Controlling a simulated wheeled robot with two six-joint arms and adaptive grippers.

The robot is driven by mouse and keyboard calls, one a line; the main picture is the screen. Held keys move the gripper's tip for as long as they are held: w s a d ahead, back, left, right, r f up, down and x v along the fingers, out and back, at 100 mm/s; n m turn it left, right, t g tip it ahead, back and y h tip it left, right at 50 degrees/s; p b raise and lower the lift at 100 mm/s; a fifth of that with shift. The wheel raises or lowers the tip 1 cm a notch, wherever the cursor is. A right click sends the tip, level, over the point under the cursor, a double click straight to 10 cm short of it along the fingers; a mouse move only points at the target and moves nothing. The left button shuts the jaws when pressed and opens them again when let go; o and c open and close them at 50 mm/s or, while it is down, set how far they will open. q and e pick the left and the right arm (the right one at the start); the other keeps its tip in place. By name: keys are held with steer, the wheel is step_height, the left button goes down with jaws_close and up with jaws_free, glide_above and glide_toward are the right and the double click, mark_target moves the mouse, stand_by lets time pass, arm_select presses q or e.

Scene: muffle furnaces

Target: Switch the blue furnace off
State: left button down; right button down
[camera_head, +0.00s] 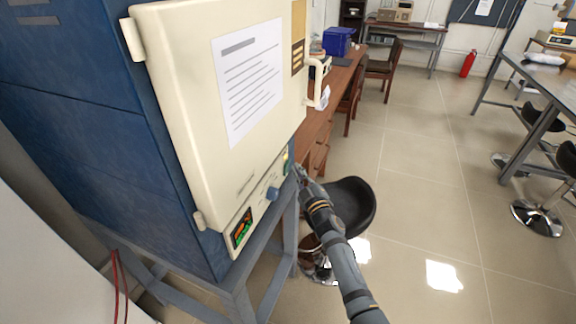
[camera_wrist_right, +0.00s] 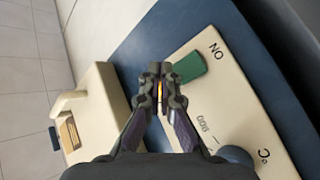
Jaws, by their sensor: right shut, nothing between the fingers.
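The blue furnace (camera_head: 85,90) stands at the left, its cream door (camera_head: 180,75) shut. Its lower panel carries a lit display (camera_head: 241,228) with red and green digits, a blue knob (camera_head: 272,193) and a green switch (camera_head: 286,162). In the right wrist view the green switch (camera_wrist_right: 188,68) lies beside the word ON, and the blue knob (camera_wrist_right: 235,157) is lower right. My right gripper (camera_head: 297,172) is shut and empty, its fingertips (camera_wrist_right: 160,85) right at the switch; I cannot tell whether they touch. A small orange glow shows between the fingers. My left gripper is out of view.
A black stool (camera_head: 350,205) stands beside my right arm. A wooden desk (camera_head: 325,105) with a blue box (camera_head: 338,40) runs behind the furnace. The furnace rests on a grey metal stand (camera_head: 240,300). Open tiled floor (camera_head: 430,190) lies to the right.

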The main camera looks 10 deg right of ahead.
stand_by(0.6)
steer(key=shift+w+a, duration=0.25)
steer(key=shift+a, duration=0.1)
steer(key=shift+w+a+r, duration=0.1)
steer(key=shift+w+a, duration=0.05)
steer(key=shift+a, duration=0.1)
stand_by(0.7)
steer(key=shift+s+d, duration=0.45)
steer(key=shift+d, duration=0.2)
steer(key=s+d, duration=0.2)
steer(key=d, duration=0.2)
steer(key=shift+s+f+p, duration=0.4)
stand_by(0.3)
